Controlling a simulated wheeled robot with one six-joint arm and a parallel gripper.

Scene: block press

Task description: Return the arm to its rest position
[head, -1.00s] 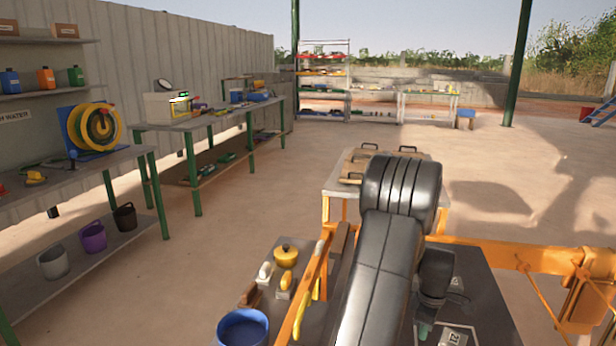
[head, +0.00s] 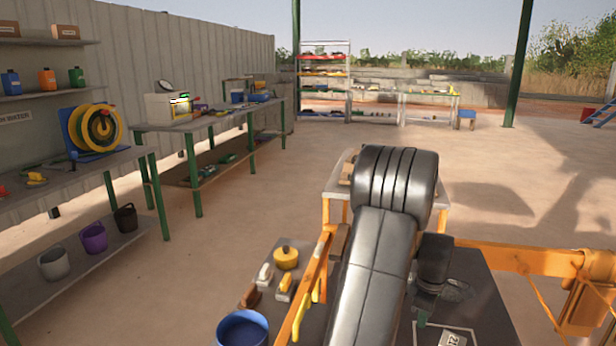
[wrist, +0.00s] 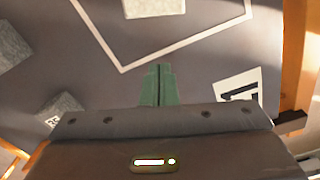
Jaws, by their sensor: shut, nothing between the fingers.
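My arm (head: 375,250) reaches forward over the dark work table (head: 480,290), its black links bent at a thick elbow. My gripper (wrist: 158,70) shows in the wrist view as two green fingers pressed together with nothing between them. It is above the dark surface, beside a white outlined area. In the head view only a small part of the gripper shows below the wrist, largely hidden by the arm.
Grey blocks (wrist: 60,106) and a white card with black marks (wrist: 238,92) lie on the dark surface. An orange frame (head: 520,258) borders the table. A blue bucket (head: 243,328), a yellow pot (head: 286,257) and brushes (head: 265,273) are at left. Open floor lies at right.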

